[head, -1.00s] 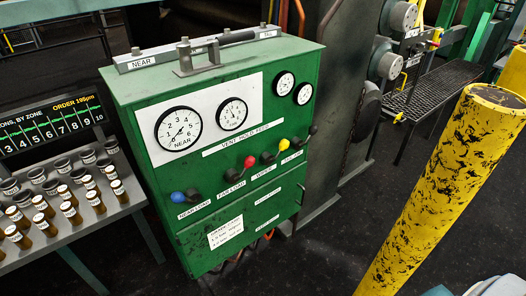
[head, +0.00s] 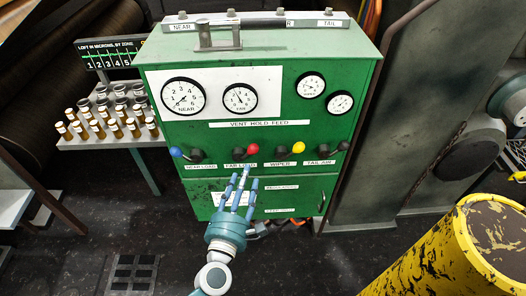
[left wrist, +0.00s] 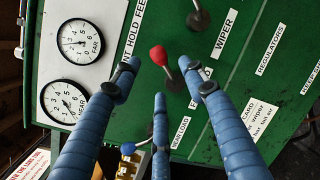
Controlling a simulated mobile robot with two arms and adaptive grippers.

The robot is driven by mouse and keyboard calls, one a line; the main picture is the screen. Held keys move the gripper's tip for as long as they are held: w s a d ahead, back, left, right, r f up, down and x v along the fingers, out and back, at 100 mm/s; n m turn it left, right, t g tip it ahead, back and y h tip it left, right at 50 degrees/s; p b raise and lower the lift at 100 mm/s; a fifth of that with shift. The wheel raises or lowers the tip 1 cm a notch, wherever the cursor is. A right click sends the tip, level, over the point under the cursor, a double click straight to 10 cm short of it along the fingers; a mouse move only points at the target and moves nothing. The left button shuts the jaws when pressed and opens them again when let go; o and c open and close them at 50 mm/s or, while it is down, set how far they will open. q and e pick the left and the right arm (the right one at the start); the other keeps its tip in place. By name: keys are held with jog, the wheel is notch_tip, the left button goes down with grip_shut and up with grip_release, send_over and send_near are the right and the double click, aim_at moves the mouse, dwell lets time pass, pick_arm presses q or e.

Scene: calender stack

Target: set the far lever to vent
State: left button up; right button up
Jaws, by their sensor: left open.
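The far lever has a red knob (head: 253,149) and stands on the green cabinet's (head: 165,100) front above the FAR LOAD label. It leans right of its pivot, under a strip reading VENT HOLD FEED (head: 262,124). My left gripper (head: 242,181) is open and empty, in front of the cabinet and just below the lever, fingers pointing at the panel. In the left wrist view the red knob (left wrist: 158,55) shows between and beyond the spread fingertips (left wrist: 158,76); I see no clear contact. My right gripper is not in view.
The blue-knobbed near lever (head: 176,151) leans left. The yellow-knobbed wiper lever (head: 298,147) and black-knobbed tail lever (head: 343,146) lean right. Dial gauges (head: 240,98) sit above. A yellow post (head: 450,250) stands at front right; a rack of vials (head: 105,135) is at left.

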aim_at(251, 154)
pick_arm(q)
jog(key=x, duration=0.3)
jog(key=a+p+x, duration=0.1)
jog(key=x, duration=0.1)
jog(key=shift+w, duration=0.45)
jog(key=x, duration=0.4)
jog(key=shift+s+d, duration=0.15)
jog(key=shift+d, duration=0.15)
jog(key=shift+w+f, duration=0.1)
jog(key=shift+w, duration=0.45)
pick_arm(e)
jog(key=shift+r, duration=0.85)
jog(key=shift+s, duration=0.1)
